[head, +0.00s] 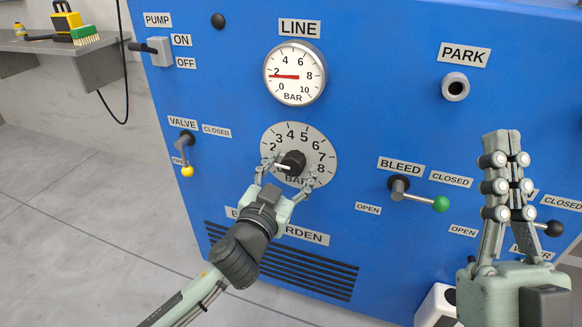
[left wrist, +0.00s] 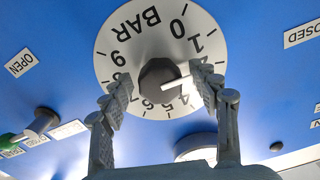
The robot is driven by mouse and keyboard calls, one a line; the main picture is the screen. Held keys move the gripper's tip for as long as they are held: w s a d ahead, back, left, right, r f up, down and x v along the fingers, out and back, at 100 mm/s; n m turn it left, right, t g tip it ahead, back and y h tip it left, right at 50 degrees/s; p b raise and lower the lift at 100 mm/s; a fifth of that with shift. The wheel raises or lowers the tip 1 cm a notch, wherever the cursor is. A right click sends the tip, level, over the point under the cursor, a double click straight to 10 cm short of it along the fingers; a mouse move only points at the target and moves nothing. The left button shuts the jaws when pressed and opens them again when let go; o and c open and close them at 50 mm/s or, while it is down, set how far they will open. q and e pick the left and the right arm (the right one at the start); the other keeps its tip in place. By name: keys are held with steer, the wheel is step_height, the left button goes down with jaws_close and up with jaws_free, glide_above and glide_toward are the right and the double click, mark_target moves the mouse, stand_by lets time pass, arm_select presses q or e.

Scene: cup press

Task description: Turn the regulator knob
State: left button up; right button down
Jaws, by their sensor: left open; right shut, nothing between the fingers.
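The regulator knob (head: 293,163) is a dark round knob with a white pointer, at the middle of a pale numbered BAR dial (head: 318,142). My left gripper (head: 290,170) is open, one finger on each side of the knob. In the left wrist view gaps show between fingers and knob; its fingers hide some dial numbers. My right gripper (head: 503,140) is shut and empty, pointing up at the right.
The LINE gauge (head: 295,75) above the dial reads near 2. A yellow-tipped valve lever (head: 187,158) points down at the left. A green-tipped bleed lever (head: 420,199) points right, toward CLOSED. A pump switch (head: 157,50) and a PARK socket (head: 455,87) sit higher on the blue panel.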

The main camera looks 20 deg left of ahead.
arm_select(q)
steer(key=shift+c, duration=0.6)
steer(key=c, duration=1)
